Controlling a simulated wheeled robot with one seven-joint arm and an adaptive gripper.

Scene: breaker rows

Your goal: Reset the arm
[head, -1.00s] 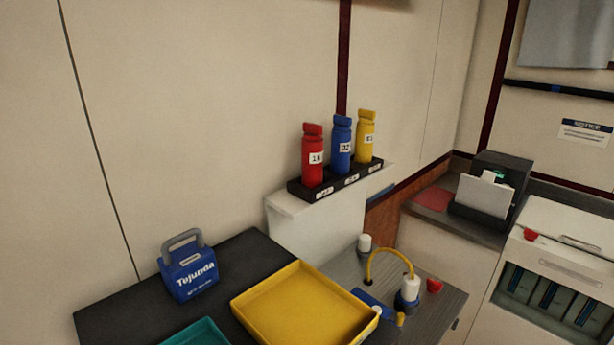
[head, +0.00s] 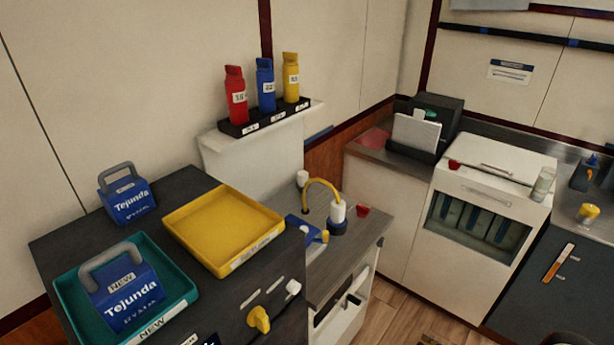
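My arm and my gripper are not clearly in view in the head view. The dark cabinet (head: 40,240) at the lower left carries a teal tray (head: 180,283) and a yellow tray (head: 222,228). A blue Tejunda block with a grey handle (head: 127,200) stands on the cabinet behind the teal tray. A second blue Tejunda block, marked NEW (head: 128,300), sits in the teal tray. The yellow tray is empty.
Red (head: 236,95), blue (head: 265,86) and yellow (head: 291,79) bottles stand in a black rack on a ledge. A yellow hose (head: 322,185) arches over the grey counter (head: 350,235). A white unit (head: 490,200) stands at right. Wooden floor (head: 395,310) shows between them.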

